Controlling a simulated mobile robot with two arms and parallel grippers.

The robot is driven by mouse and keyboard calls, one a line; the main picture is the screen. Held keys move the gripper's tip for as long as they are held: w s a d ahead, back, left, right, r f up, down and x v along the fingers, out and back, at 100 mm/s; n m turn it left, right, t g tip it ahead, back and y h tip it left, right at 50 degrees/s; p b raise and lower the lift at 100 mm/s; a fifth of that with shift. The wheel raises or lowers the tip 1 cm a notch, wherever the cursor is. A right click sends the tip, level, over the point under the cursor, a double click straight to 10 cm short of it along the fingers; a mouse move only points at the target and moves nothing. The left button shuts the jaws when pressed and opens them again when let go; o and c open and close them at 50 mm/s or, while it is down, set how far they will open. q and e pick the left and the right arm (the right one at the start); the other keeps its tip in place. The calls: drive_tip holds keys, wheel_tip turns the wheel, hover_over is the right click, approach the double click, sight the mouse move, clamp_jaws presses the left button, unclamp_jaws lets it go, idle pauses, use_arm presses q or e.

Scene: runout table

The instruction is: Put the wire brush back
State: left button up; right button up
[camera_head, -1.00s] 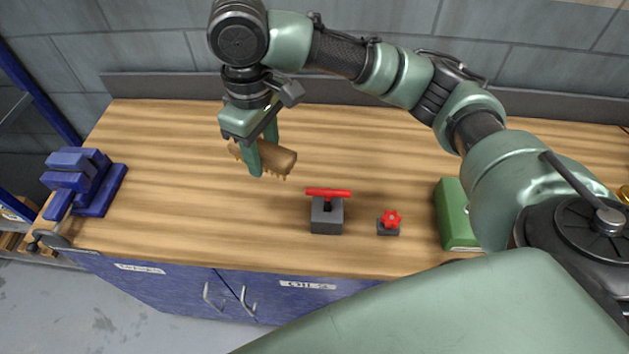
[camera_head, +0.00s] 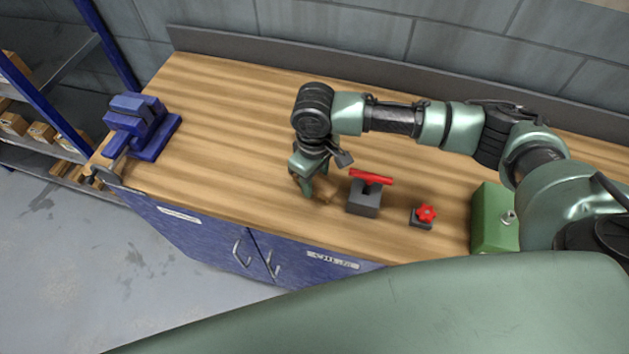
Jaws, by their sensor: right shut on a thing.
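The wire brush (camera_head: 324,191) has a tan wooden body and is mostly hidden behind my right gripper's fingers. My right gripper (camera_head: 308,186) is shut on it, low near the front part of the wooden bench top (camera_head: 240,110). I cannot tell whether the brush touches the bench. It is just left of a grey block with a red bar handle (camera_head: 370,178). My left gripper is not in view.
A small grey block with a red star knob (camera_head: 426,214) and a green box (camera_head: 492,218) stand to the right. A blue vise (camera_head: 140,127) is at the bench's left end. The bench between vise and gripper is clear. Blue cabinet doors (camera_head: 220,240) are below.

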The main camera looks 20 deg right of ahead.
drive_tip(key=shift+f, duration=1.1)
drive_tip(key=o, duration=1.3)
drive_tip(key=shift+f, duration=0.1)
drive_tip(key=shift+r, duration=0.55)
wheel_tip(320, 180, up, 11)
drive_tip(key=shift+r+b, duration=0.15)
drive_tip(key=shift+b, duration=1.1)
